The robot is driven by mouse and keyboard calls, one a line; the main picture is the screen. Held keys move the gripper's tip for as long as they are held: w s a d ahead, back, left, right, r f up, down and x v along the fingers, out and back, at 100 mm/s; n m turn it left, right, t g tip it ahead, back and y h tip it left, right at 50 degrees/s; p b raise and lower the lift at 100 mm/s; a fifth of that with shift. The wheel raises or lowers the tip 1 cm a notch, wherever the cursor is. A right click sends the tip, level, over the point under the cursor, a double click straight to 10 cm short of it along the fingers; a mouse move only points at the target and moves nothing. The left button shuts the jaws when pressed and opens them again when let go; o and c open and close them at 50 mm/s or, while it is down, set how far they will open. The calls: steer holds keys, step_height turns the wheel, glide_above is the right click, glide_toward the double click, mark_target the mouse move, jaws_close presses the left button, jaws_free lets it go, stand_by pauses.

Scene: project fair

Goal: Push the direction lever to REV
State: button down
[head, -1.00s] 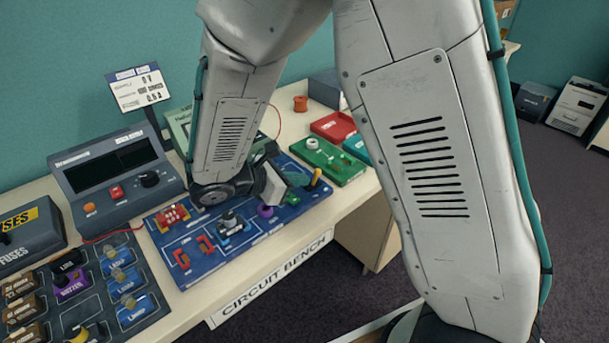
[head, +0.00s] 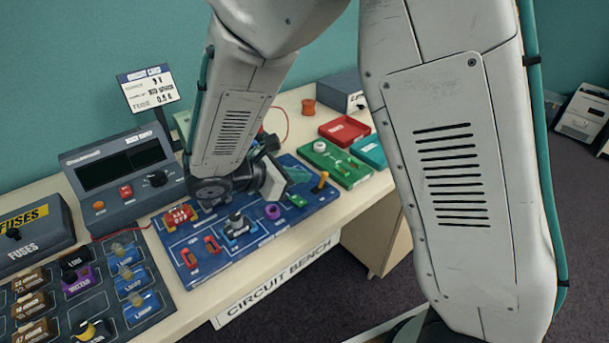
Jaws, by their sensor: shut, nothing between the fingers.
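The blue circuit board (head: 285,232) lies along the bench's front edge. The labels are too small to read, so I cannot tell which is the direction lever or where REV is. My gripper (head: 272,182) is over the back of the board, between the two, to the left of the yellow-topped lever. It is shut and holds nothing. Its fingertips are largely hidden, and I cannot tell whether it touches anything.
A meter box (head: 122,178) stands left of my arm. A tray of lamp and other blocks (head: 107,262) lies at front left, beside a fuses box (head: 35,232). Green (head: 350,172) and red (head: 344,130) trays stand right of the board. The floor in front is clear.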

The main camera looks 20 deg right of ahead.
steer(key=a+r, duration=0.3)
steer(key=r, duration=0.5)
steer(key=shift+a+r, duration=0.15)
steer(key=shift+r, duration=0.2)
steer(key=s+d+r+m+y, duration=0.1)
steer(key=s+d+m+y, duration=0.2)
steer(key=s+m, duration=0.3)
steer(key=s+d+r+m+y, duration=0.2)
steer(key=s+d+m+y, duration=0.1)
steer(key=s+m+y, duration=0.2)
steer(key=s+d+r+m+g+y, duration=0.1)
steer(key=s+d+m+y, duration=0.3)
steer(key=s+m, duration=0.4)
steer(key=s, duration=0.3)
steer(key=shift+s+r, duration=0.25)
steer(key=shift+s, duration=0.05)
